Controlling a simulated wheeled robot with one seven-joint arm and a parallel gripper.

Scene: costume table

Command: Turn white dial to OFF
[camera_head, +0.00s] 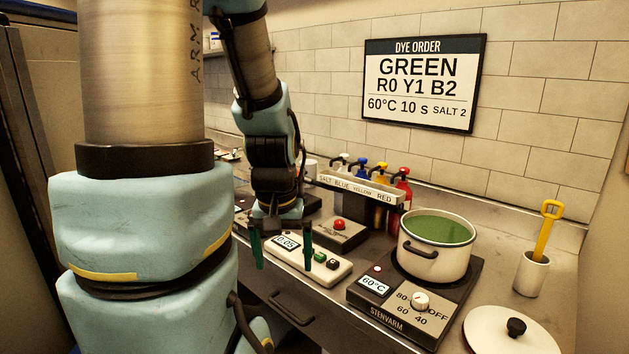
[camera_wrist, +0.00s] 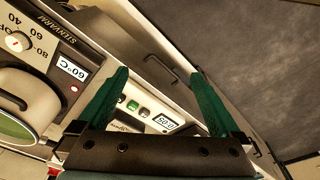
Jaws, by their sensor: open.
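The white dial (camera_head: 420,299) is on the front panel of the dark STENVARM hot plate (camera_head: 388,325), with 80, 60, 40 and OFF printed around it. Its pointer is too small to read surely; the display beside it reads 60°C. In the wrist view the dial (camera_wrist: 18,41) is at the upper left. A white pot (camera_head: 437,264) of green liquid stands on the plate. My gripper (camera_head: 282,252) is open and empty, left of the hot plate by the white timer (camera_head: 333,268). The wrist view shows its green fingers (camera_wrist: 158,75) apart, away from the dial.
The timer reads 0:05. A red-button box (camera_head: 338,236) and a rack of labelled bottles (camera_head: 360,188) are behind it. A pot lid (camera_head: 513,335) and a cup with a yellow tool (camera_head: 531,273) are at right. A drawer handle (camera_head: 290,310) juts from the counter front.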

